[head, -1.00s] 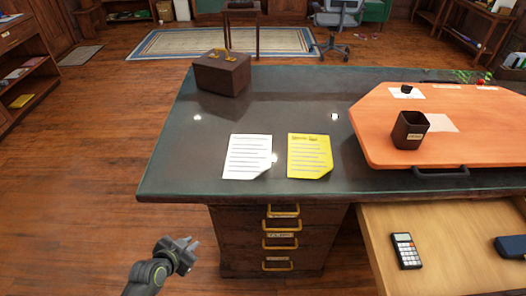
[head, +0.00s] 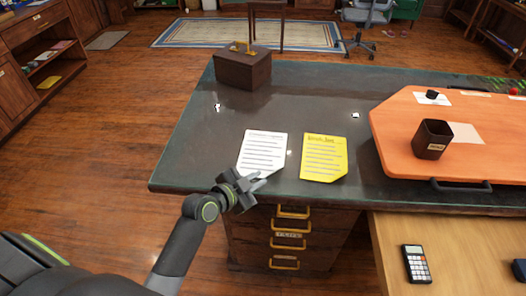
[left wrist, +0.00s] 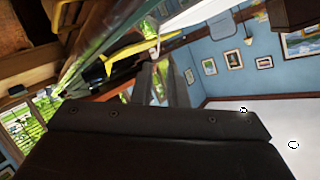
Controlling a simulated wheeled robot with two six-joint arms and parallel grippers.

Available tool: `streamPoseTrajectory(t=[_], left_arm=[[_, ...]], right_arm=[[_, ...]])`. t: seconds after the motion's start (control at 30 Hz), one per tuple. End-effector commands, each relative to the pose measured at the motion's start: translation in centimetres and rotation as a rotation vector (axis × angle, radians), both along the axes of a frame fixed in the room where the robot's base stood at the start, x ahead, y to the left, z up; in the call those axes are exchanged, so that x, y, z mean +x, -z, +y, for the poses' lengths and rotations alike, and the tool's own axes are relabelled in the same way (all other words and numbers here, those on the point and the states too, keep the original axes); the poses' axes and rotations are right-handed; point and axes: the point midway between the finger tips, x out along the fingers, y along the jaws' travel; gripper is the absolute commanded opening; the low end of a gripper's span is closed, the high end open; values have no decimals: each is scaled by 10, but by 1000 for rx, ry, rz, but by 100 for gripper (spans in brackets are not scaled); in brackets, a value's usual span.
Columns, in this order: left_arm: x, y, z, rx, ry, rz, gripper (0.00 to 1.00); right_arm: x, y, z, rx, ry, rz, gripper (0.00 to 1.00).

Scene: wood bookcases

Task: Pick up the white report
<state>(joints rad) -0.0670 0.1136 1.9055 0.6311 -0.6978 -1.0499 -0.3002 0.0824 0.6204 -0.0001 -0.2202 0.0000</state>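The white report (head: 263,150) is a lined white sheet lying flat near the front edge of the dark desk (head: 300,95). A yellow sheet (head: 323,158) lies just to its right. My left gripper (head: 258,182) is at the desk's front edge, just in front of the white report's lower edge. Its fingers are apart with nothing between them, and they look clear of the paper. The left wrist view shows the fingers (left wrist: 168,82) and a thin yellow strip (left wrist: 122,52), seemingly the yellow sheet edge-on. My right gripper is out of view.
A dark wooden box (head: 243,70) stands at the desk's back left. An orange board (head: 400,130) with a dark cup (head: 433,139) covers the right side.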

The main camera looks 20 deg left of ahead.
Motion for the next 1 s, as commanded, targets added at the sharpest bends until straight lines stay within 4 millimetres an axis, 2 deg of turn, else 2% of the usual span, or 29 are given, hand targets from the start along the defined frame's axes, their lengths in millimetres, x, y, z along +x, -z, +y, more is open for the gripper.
streamPoseTrajectory(t=[0.03,0.2,0.47,0.8,1.0], left_arm=[[9,2,-4,-3,0,1,13],[27,10,-11,-1,0,2,13],[39,14,-16,-1,0,0,13],[72,27,-31,-1,0,2,13],[78,30,-33,0,-2,1,13]], right_arm=[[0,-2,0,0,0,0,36],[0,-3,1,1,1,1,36],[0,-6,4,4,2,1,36],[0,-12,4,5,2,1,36],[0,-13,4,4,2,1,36]])
